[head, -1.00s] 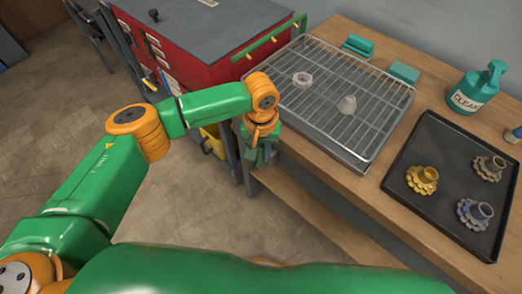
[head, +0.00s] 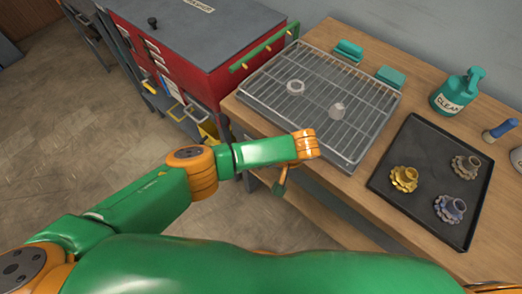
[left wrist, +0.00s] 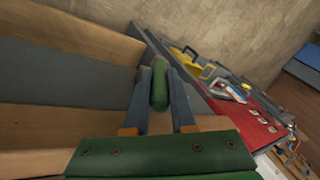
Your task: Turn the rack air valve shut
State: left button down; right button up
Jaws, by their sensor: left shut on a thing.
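My left gripper (left wrist: 158,95) is in the left wrist view, its two blue-grey fingers shut on a rounded green handle (left wrist: 159,85). The handle looks like the valve's lever; the valve body is not clear in either view. In the head view my left wrist is at the bench's front edge beside the wire rack (head: 325,95), and the gripper (head: 280,187) is low beside that edge, mostly hidden by the arm. I cannot tell from here how far the handle is turned. My right gripper is not in view.
The wooden bench (head: 345,200) carries the rack with two pale parts on it, a black tray (head: 410,215) with three toothed parts, and a teal CLEAN bottle (head: 458,92). Floor at left is clear.

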pick_arm(q)
jog(key=shift+s+d+f+t+y, duration=0.1)
jog(key=shift+s+d+t+y, duration=0.05)
jog(key=shift+d+t+y, duration=0.15)
jog(key=shift+a, duration=0.1)
jog(key=c, duration=0.8)
grip_release()
jog(key=shift+o, duration=0.2)
jog(key=v, duration=0.7)
